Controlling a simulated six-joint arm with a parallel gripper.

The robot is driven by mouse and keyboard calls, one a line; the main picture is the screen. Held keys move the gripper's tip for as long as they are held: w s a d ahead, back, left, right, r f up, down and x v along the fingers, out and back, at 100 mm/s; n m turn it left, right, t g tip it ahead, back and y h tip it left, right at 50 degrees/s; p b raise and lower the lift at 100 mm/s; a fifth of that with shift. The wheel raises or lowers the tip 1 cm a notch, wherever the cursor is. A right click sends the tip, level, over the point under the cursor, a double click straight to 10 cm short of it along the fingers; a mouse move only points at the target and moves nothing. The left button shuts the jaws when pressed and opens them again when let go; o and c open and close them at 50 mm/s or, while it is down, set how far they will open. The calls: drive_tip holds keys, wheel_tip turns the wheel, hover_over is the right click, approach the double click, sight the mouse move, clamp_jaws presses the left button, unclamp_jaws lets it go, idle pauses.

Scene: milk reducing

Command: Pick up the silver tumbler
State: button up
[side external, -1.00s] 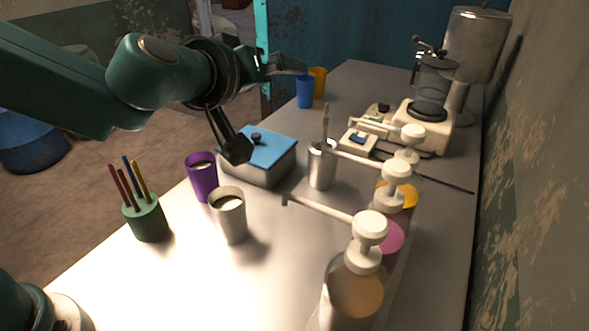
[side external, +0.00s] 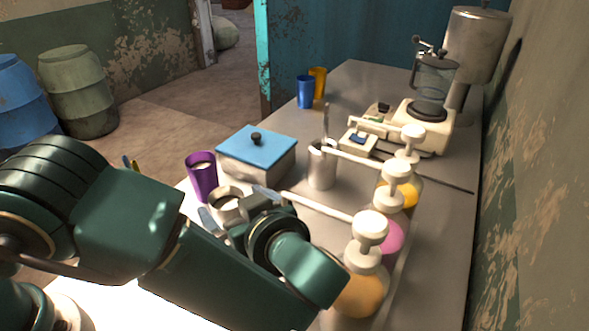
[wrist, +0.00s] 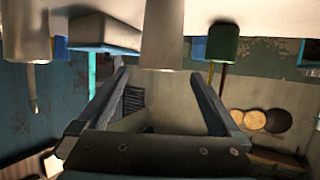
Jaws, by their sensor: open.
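The silver tumbler (side external: 228,206) stands on the table with pale content inside. Its lower part is hidden behind my arm in the side external view. In the wrist view, which is upside down, the tumbler (wrist: 161,38) shows at the top middle, ahead of the gap between my fingers. My gripper (side external: 239,207) is open and empty, with one finger on each side of the tumbler's rim as seen from the side. The fingers (wrist: 160,76) are spread wide in the wrist view. I cannot tell whether either touches the tumbler.
A purple cup (side external: 202,178) stands close behind the tumbler. Near it are a blue-lidded box (side external: 257,153) and a metal container (side external: 321,168) with a utensil. Several pump bottles (side external: 360,285) line the right. A green pen holder (wrist: 222,42) shows in the wrist view.

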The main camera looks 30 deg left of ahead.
sight(222, 193)
drive_tip(key=x, duration=0.7)
drive_tip(key=shift+w+a+f, duration=0.1)
drive_tip(key=shift+a+f, duration=0.05)
drive_tip(key=shift+f, duration=0.05)
drive_tip(key=c, duration=1.4)
drive_tip(key=shift+c, duration=0.7)
drive_tip(key=shift+r, duration=0.1)
